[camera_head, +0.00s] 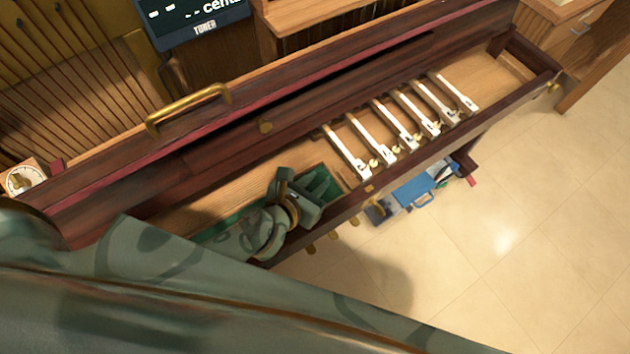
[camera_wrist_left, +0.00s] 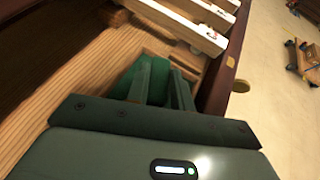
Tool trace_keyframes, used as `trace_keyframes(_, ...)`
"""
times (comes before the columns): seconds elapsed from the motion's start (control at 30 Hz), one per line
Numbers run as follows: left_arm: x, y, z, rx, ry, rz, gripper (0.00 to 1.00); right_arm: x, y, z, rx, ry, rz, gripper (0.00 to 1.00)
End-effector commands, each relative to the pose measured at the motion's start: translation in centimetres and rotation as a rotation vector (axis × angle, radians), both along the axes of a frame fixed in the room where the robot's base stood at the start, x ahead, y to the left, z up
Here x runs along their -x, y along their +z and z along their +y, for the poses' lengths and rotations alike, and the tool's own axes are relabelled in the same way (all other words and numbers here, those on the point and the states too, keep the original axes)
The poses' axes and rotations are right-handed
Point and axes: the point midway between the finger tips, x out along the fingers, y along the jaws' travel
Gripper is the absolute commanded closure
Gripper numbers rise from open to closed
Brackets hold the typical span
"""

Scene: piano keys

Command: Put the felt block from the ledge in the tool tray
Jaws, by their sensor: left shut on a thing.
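My left gripper (camera_head: 312,192) is low over the wooden keybed, at the left of the row of keys. It is shut on a green felt block (camera_wrist_left: 128,78), which shows at the fingers (camera_wrist_left: 165,88) in the left wrist view. Green also shows beside the fingers in the head view (camera_head: 322,178); the fingers hide part of it. I cannot tell whether the block touches the wood below. A blue tray-like thing (camera_head: 415,188) with small items stands beyond the keybed's front rail, partly hidden by it; I cannot tell if it is the tool tray. My right gripper is not in view.
Several white-topped keys (camera_head: 345,152) stand right of my left gripper. The dark front rail (camera_head: 430,150) and the fallboard with a brass handle (camera_head: 188,108) border the keybed. A tuner screen (camera_head: 195,20) is at the back. The tiled floor (camera_head: 530,220) at right is mostly clear.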

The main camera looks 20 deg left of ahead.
Motion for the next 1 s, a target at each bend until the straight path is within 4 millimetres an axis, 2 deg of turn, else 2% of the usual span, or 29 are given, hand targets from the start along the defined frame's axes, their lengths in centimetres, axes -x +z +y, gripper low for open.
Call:
trace_keyframes(0.13,0.0,-0.4,0.0,-0.001,0.0,0.001,0.98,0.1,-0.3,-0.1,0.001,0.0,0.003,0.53)
trace_keyframes(0.17,0.0,-0.3,0.0,-0.001,0.0,0.0,0.69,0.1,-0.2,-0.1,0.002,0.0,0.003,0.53)
trace_keyframes(0.2,0.0,-0.3,0.0,-0.001,0.0,0.0,0.58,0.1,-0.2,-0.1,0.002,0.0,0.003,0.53)
trace_keyframes(0.23,0.0,-0.3,0.0,-0.001,0.0,0.0,0.56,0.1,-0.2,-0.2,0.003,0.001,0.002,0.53)
trace_keyframes(0.57,0.0,0.3,0.0,-0.001,0.0,-0.001,0.56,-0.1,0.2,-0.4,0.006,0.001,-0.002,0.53)
trace_keyframes(0.67,1.3,0.9,0.4,-0.004,-0.001,0.0,0.56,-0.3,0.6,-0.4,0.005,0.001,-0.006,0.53)
trace_keyframes(1.0,7.9,4.7,2.2,-0.002,-0.001,0.0,0.56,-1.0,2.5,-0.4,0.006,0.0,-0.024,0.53)
